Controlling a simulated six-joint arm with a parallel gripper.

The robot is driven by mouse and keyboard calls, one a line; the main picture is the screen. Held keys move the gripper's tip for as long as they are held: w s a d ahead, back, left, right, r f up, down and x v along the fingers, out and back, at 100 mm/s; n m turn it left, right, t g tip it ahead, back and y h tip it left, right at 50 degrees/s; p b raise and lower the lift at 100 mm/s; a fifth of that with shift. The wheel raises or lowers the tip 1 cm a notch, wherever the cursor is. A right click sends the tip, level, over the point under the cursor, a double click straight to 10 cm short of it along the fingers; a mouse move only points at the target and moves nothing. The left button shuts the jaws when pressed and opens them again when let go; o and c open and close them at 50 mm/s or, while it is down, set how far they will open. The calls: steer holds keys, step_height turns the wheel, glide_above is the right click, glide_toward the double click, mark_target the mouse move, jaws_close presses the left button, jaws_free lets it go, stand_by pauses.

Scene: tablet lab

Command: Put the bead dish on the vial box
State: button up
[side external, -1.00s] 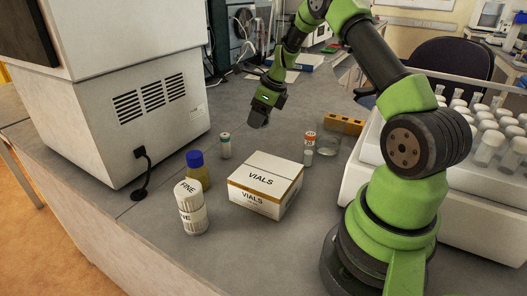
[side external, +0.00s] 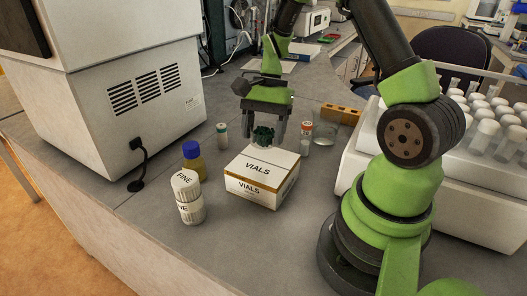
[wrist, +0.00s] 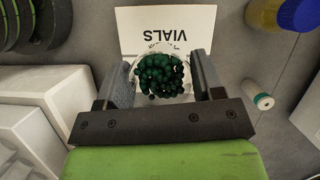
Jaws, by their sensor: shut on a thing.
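My gripper (side external: 264,128) is shut on the bead dish (side external: 263,142), a small clear round dish of dark green beads. In the wrist view the dish (wrist: 187,92) sits between the two fingers of my gripper (wrist: 162,80), one on each side. The vial box (side external: 261,180) is white with a brown-gold band and VIALS lettering, and stands on the bench. The dish is at the far edge of the box top in the side view and overlaps part of the box (wrist: 136,28) in the wrist view. I cannot tell whether the dish touches the box.
A white FINE bottle (side external: 187,199) and a blue-capped jar (side external: 194,160) stand left of the box. A small vial (side external: 222,135) is behind left. An orange-capped vial (side external: 306,139) and glass beaker (side external: 325,133) stand right. A tube rack (side external: 470,175) fills the right.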

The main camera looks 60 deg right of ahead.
mark_target(263, 162)
steer(key=shift+f, duration=2.5)
steer(key=shift+f, duration=0.1)
steer(key=o, duration=0.9)
steer(key=shift+o, duration=0.2)
